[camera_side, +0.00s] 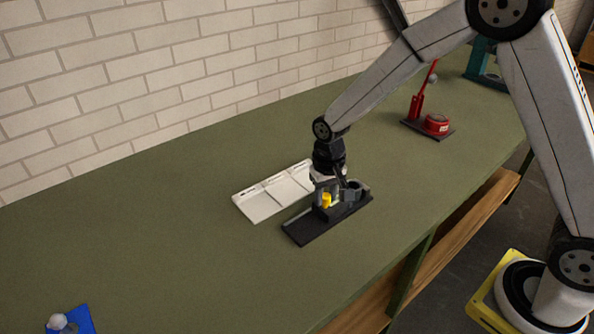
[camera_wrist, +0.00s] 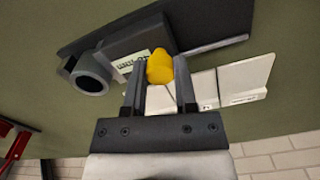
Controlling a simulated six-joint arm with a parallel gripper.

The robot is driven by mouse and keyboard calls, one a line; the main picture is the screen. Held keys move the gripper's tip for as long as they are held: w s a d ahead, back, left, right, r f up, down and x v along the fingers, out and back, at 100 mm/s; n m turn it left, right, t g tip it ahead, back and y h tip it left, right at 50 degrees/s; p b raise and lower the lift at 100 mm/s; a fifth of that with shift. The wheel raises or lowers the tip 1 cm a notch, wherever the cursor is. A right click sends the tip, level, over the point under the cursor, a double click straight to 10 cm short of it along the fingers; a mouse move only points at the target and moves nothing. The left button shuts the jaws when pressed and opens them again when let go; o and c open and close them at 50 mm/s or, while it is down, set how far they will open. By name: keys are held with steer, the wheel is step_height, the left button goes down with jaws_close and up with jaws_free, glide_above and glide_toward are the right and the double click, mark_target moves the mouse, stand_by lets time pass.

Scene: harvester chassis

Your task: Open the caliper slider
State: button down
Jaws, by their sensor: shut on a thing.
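The caliper (camera_side: 306,228) is a dark flat fixture lying on the green bench, with a raised slider block toward its right end in the side view. A yellow knob (camera_side: 326,199) stands on the slider block. In the wrist view the yellow knob (camera_wrist: 160,67) sits between my two fingertips. The dark slider block (camera_wrist: 122,50) carries a white label and a grey ring beside it. My gripper (camera_side: 328,197) points down over the block and is shut on the yellow knob. My gripper also fills the middle of the wrist view (camera_wrist: 160,75). The fingers hide part of the block.
A white panelled plate (camera_side: 258,206) lies flat just left of and behind the caliper. A red device on a dark base (camera_side: 438,125) stands farther back right. A blue item (camera_side: 72,322) is at the front left. A white brick wall (camera_side: 130,90) borders the bench; its left part is clear.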

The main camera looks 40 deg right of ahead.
steer(key=shift+a, duration=1.15)
steer(key=shift+c, duration=2)
jaws_free()
steer(key=shift+r, duration=0.15)
step_height(320, 180, up, 8)
steer(key=shift+f, duration=0.2)
steer(key=shift+s+d, duration=0.1)
